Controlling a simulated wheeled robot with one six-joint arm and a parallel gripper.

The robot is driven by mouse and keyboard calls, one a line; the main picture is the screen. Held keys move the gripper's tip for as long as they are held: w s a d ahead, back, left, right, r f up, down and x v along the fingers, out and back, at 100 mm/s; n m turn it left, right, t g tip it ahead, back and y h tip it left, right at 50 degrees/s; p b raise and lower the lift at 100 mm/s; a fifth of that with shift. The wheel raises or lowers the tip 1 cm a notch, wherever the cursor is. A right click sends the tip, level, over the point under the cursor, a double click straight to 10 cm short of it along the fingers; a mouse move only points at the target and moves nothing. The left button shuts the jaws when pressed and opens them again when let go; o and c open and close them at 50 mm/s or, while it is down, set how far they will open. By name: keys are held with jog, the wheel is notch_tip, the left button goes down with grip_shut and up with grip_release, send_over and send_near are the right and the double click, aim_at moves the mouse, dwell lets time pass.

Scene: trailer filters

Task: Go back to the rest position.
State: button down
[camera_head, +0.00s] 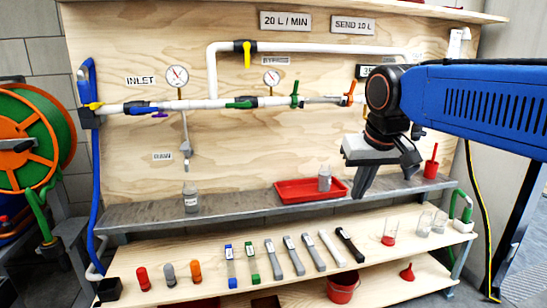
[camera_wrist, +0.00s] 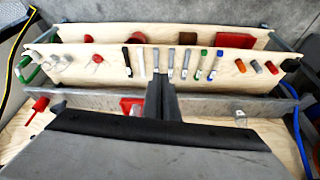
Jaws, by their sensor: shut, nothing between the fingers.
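My gripper (camera_head: 362,192) is at the right of the head view, pointing down in front of the wooden panel, above the grey shelf and near the right end of the red tray (camera_head: 290,191). Its fingers are together with nothing visible between them. In the wrist view the shut fingers (camera_wrist: 161,84) stand in the middle, and part of the red tray (camera_wrist: 127,103) shows just left of them. My blue forearm comes in from the right in the head view.
A clear bottle (camera_head: 191,200) stands on the grey shelf (camera_head: 240,203), and a jar (camera_head: 324,180) stands in the tray. White pipes with valves and gauges (camera_head: 177,76) cross the panel. A hose reel (camera_head: 30,140) is left.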

jog(key=s+d+f, duration=0.4)
jog(key=s+f, duration=0.5)
jog(key=s+d+f+m, duration=0.1)
jog(key=s+d+f, duration=0.4)
jog(key=s+f, duration=0.5)
jog(key=shift+s, duration=0.15)
